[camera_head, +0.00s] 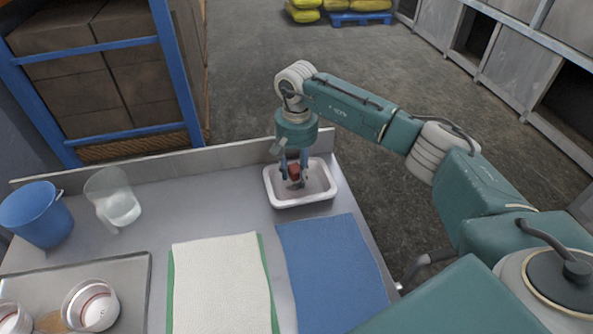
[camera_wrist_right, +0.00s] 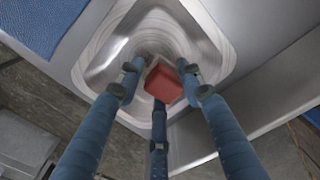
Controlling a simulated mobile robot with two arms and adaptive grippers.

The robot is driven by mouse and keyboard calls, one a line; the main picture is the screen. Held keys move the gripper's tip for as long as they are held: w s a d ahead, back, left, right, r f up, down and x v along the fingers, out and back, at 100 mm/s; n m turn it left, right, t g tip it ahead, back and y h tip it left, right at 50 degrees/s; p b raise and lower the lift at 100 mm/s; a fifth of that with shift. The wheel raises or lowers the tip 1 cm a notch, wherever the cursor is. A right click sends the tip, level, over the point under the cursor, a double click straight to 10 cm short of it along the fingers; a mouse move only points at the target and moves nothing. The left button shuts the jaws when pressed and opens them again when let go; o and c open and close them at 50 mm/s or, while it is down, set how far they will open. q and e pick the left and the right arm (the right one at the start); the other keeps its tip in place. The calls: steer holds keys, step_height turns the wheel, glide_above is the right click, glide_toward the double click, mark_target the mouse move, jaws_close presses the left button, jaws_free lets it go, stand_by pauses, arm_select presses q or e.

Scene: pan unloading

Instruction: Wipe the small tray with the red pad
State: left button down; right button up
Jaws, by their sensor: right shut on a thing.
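The small tray (camera_head: 298,202) is white with a raised rim and stands at the table's far right corner in the head view. In the right wrist view the tray (camera_wrist_right: 210,28) lies under the fingers. My right gripper (camera_head: 293,178) points down over the tray with its fingertips inside the rim. It is shut on the red pad (camera_head: 294,171), which shows between the blue fingers in the right wrist view (camera_wrist_right: 163,84). Whether the pad touches the tray floor is hard to tell. My left gripper is not in view.
A white towel (camera_head: 222,285) over a green one and a blue towel (camera_head: 332,270) lie in front. A blue bucket (camera_head: 38,215), a clear pitcher (camera_head: 113,198) and a metal tray (camera_head: 128,290) with white cups (camera_head: 91,305) are at left. A low ledge (camera_head: 165,160) runs along the back.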

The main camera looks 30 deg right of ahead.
steer(key=shift+f+b, duration=0.75)
steer(key=shift+f, duration=0.15)
